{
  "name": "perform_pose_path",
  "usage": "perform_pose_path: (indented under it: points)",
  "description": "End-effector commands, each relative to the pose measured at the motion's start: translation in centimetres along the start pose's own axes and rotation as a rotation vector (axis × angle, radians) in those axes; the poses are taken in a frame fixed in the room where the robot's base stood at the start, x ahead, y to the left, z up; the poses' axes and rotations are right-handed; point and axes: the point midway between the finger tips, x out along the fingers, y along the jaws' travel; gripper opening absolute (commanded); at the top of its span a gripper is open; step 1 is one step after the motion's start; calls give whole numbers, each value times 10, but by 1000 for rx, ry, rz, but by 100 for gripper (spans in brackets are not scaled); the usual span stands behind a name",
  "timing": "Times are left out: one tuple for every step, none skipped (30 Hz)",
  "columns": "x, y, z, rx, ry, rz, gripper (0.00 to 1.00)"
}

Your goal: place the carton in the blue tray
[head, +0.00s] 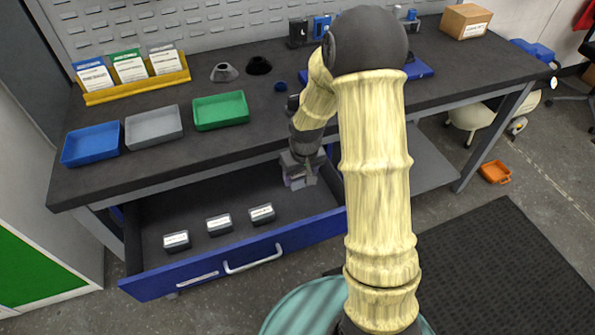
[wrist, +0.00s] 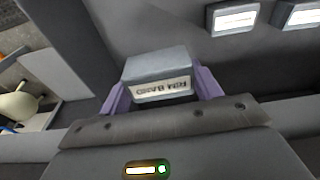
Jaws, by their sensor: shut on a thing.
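In the wrist view, my gripper (wrist: 162,95) has its two purple fingers on either side of a small grey carton (wrist: 155,65) with a white printed label. The fingers are shut on it. In the head view, my gripper (head: 299,180) is low inside the right part of the open drawer, and the arm partly hides it. The blue tray (head: 91,145) is empty and stands at the left end of the workbench, left of the grey tray (head: 154,126) and the green tray (head: 220,109).
Several small labelled cartons, such as the left one (head: 176,241), lie in the open blue-fronted drawer (head: 155,283). A cardboard box (head: 465,21) stands at the far right of the bench. The bench front edge overhangs the drawer.

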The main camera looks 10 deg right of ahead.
Motion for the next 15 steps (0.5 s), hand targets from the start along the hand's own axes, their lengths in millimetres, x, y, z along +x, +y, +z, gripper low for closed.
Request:
perform_pose_path:
  points:
    - [-15,-1,-2,4,-1,-1,38]
    - [-20,-1,-3,7,-2,-2,38]
    - [-25,-1,-4,11,-2,-3,38]
    - [-30,-1,-5,14,-2,-3,38]
    - [-34,-2,-5,18,-2,-4,38]
    - [-39,-2,-6,22,-2,-4,38]
    - [-43,-2,-7,26,-2,-5,38]
    - [-47,-2,-7,30,-2,-5,38]
    - [-52,-2,-8,34,-2,-5,38]
    - [-56,-3,-8,38,-2,-6,38]
    - [-60,-3,-9,41,-2,-6,38]
    - [-64,-4,-10,46,-2,-7,38]
    - [-68,-4,-10,49,-2,-7,38]
    - [-72,-4,-10,53,-2,-7,38]
    - [-77,-4,-11,57,-1,-7,38]
